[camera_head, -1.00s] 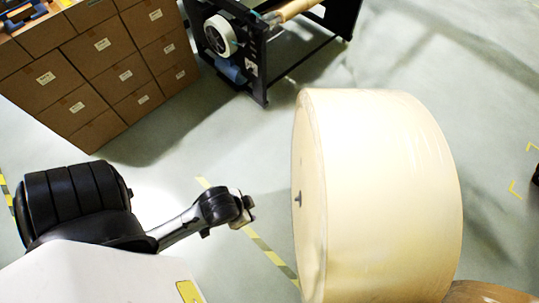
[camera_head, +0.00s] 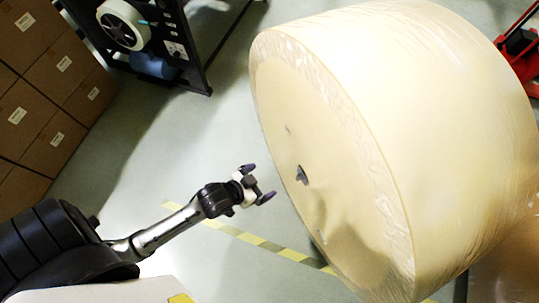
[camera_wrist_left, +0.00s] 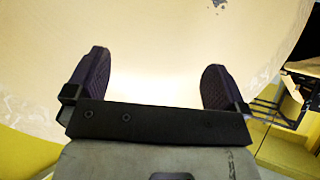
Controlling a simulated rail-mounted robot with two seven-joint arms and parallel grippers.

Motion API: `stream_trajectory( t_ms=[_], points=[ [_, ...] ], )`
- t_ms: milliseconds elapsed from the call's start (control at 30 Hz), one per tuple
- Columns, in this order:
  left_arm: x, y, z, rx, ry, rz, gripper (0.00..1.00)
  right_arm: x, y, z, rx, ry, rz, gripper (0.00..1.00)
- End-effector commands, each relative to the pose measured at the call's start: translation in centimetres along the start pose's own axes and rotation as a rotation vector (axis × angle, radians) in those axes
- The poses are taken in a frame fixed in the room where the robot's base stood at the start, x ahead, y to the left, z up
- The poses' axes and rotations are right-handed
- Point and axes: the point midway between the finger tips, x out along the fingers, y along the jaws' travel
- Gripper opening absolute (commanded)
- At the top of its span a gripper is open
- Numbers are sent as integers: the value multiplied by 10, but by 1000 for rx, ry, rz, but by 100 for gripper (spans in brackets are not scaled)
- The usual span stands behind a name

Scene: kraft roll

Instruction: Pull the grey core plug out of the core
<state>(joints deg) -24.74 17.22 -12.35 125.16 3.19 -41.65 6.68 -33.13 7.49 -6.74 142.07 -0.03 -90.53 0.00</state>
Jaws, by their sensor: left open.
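The large cream kraft roll (camera_head: 430,120) lies on its side with its flat round end facing my left arm. The small dark grey core plug (camera_head: 302,175) sits at the middle of that end. My left gripper (camera_head: 262,183) is open and empty, left of the plug and apart from it, with its fingers pointing toward the roll's end. In the left wrist view the two dark fingers (camera_wrist_left: 157,62) stand wide apart before the pale roll face (camera_wrist_left: 160,25). A small dark mark shows at that view's top edge; I cannot tell whether it is the plug. My right gripper is not in view.
Stacked cardboard boxes (camera_head: 55,85) stand at the left. A dark machine frame (camera_head: 180,45) stands at the back. A red object (camera_head: 522,45) is at the far right. Open floor with a yellow-black stripe (camera_head: 245,237) lies under my left arm.

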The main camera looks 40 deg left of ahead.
Motion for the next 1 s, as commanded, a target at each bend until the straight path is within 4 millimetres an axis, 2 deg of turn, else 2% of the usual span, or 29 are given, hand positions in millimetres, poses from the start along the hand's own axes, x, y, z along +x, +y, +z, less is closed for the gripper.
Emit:
stream_trajectory(
  t_ms=[33,300,500,700,800,1000],
  points=[
    [27,-1,30,6,34,6,100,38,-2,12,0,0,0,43],
    [100,-4,92,17,229,55,100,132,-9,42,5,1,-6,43],
    [148,-8,138,24,369,97,100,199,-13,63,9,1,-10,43],
    [183,-13,174,29,484,135,100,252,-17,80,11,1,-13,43],
    [194,-15,187,30,528,151,100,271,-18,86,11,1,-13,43],
    [207,-18,202,31,584,172,100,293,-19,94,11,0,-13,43]
  ],
)
